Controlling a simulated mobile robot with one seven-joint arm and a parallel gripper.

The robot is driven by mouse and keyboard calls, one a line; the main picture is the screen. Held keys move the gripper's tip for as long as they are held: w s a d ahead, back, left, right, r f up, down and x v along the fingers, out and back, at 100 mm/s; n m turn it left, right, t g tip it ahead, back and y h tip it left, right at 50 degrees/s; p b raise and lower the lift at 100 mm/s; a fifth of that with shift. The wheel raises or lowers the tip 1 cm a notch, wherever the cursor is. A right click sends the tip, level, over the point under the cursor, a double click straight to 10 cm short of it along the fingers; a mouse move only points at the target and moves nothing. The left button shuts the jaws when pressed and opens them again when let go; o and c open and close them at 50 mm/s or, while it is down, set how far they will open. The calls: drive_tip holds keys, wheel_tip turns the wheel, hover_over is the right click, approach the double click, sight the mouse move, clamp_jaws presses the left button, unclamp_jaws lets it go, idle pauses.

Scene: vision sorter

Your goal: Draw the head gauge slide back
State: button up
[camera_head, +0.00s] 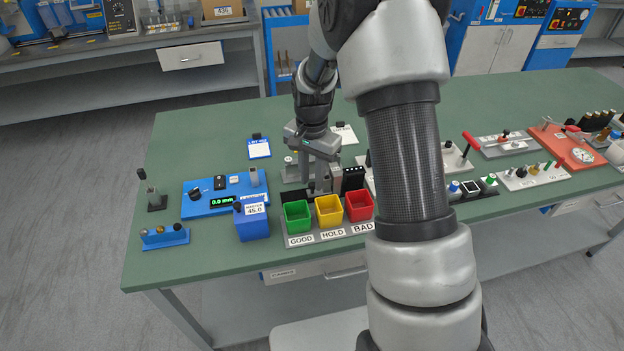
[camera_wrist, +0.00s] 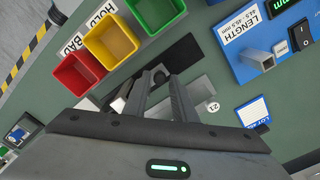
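A grey gauge fixture (camera_head: 291,173) stands on the green bench behind the coloured bins. In the wrist view its grey plate (camera_wrist: 200,92) shows beside my fingers, with a round tag reading 21. My gripper (camera_head: 320,188) points down over the fixture. In the wrist view my two fingers (camera_wrist: 161,80) stand a little apart, with a dark round knob (camera_wrist: 160,74) at their tips. I cannot tell whether they press on the knob or only stand around it. The slide itself is mostly hidden by my fingers.
Green (camera_head: 297,215), yellow (camera_head: 329,209) and red (camera_head: 359,204) bins stand close in front of the fixture. A blue length gauge (camera_head: 207,202) and a blue master block (camera_head: 252,224) stand to the left. A lot card (camera_head: 259,149) lies behind.

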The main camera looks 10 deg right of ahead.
drive_tip(key=shift+f, duration=0.35)
clamp_jaws()
drive_tip(key=a, duration=0.7)
drive_tip(key=shift+a, duration=0.15)
unclamp_jaws()
drive_tip(key=shift+a, duration=0.1)
drive_tip(key=shift+r, duration=0.1)
